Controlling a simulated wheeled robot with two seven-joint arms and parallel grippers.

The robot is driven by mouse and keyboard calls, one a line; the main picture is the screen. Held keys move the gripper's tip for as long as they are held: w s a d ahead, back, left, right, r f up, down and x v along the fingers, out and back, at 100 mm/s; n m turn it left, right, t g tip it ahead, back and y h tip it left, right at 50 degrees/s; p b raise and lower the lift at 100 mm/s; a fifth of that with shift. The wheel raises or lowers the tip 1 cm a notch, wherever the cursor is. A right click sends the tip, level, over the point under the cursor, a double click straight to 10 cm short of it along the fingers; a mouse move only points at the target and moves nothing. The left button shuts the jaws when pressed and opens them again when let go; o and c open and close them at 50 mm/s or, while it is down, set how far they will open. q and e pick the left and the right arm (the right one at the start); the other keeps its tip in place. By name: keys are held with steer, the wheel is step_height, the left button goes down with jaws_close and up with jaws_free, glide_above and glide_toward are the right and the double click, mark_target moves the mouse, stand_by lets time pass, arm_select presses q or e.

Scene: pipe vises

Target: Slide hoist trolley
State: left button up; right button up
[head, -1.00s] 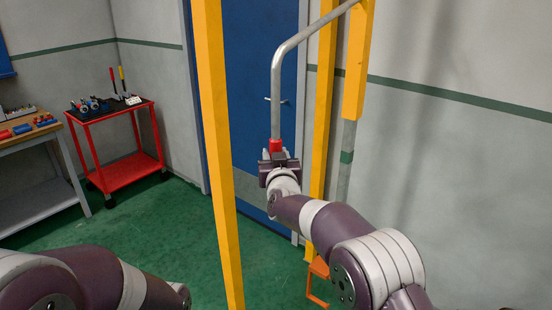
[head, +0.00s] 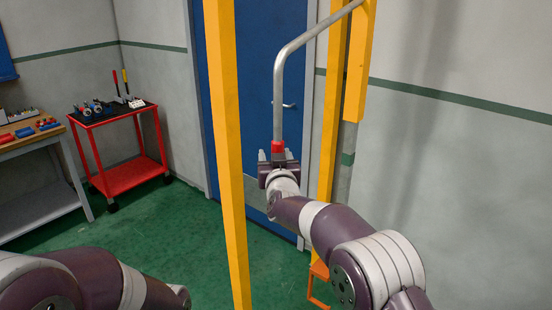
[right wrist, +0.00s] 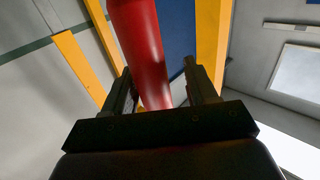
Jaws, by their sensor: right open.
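A bent grey pull bar (head: 279,85) comes down from the upper right and ends in a red grip (head: 278,146). The hoist trolley itself is not visible. My right gripper (head: 278,157) is just below and around the red grip, with its fingers pointing up. In the right wrist view, the red grip (right wrist: 142,45) runs between the two dark fingers of the open right gripper (right wrist: 158,88). Whether a finger touches the grip I cannot tell. My left arm shows at the lower left, but its gripper is out of view.
A yellow post (head: 226,150) stands close, left of my right gripper. More yellow posts (head: 333,120) stand to its right, before a blue door (head: 255,70). A red cart (head: 128,172) and a workbench (head: 40,200) stand at the left. Green floor (head: 160,235) between is clear.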

steer(key=shift+d, duration=0.1)
steer(key=shift+s+d+f+b, duration=0.15)
steer(key=shift+s+f+b, duration=0.05)
steer(key=shift+s+b, duration=0.1)
steer(key=s+d+b, duration=0.2)
steer(key=s+b, duration=0.1)
steer(key=s, duration=0.9)
steer(key=shift+r+b, duration=0.15)
steer(key=shift+b, duration=0.15)
